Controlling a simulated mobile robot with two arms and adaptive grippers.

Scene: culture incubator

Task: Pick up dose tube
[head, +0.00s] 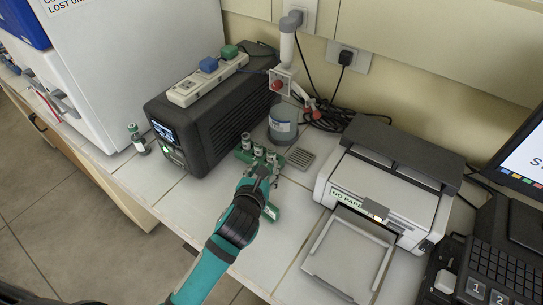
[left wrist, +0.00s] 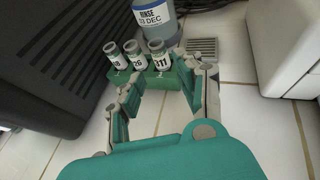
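Three small dose tubes with white labels and grey-green caps stand upright in a row in a green rack (left wrist: 158,78). They are the left tube (left wrist: 116,56), the middle tube (left wrist: 135,55) and the right tube (left wrist: 158,56), whose label seems to end in 11. In the head view the row (head: 258,150) sits just beyond my left gripper (head: 266,172). In the left wrist view my left gripper (left wrist: 163,88) is open, its fingers spread in front of the rack's right part, nothing held. Another similar tube (head: 138,138) stands apart at the left. My right gripper is out of view.
A rinse bottle (head: 282,127) stands behind the rack, with a grey grate (head: 300,158) beside it. A black box (head: 210,115) carrying a power strip (head: 207,80) is at left. A printer (head: 385,190) is at right. Bare white tiles lie around the rack's front.

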